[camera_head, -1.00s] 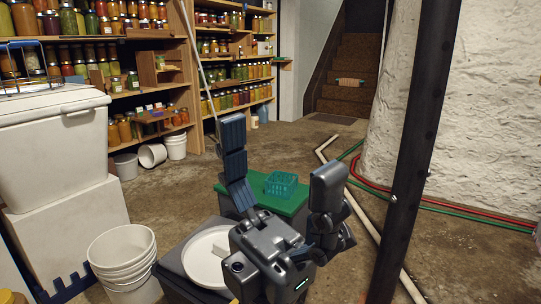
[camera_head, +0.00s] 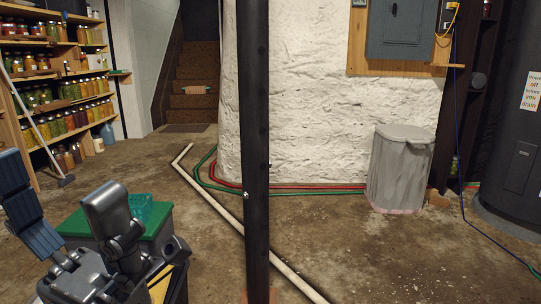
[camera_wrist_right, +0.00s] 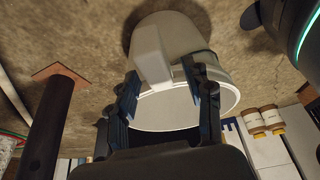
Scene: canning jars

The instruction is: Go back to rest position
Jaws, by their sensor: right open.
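My left gripper (camera_head: 65,190) is at the lower left of the head view. Its two fingers stand wide apart with nothing between them. A green-topped box with a teal basket (camera_head: 150,210) shows behind it, partly hidden. My right gripper (camera_wrist_right: 165,95) shows only in the right wrist view, with its fingers spread. A white bucket (camera_wrist_right: 190,60) stands on the floor beyond these fingers and is not held. A dark part with a teal light enters at the top right of that view.
A dark post (camera_head: 255,150) rises mid-view in the head camera. A pale pipe (camera_head: 225,215) and red and green hoses run along the floor. A grey bin (camera_head: 400,170) stands by the white wall. Jar shelves (camera_head: 55,95) are at left. Floor right of the post is largely clear.

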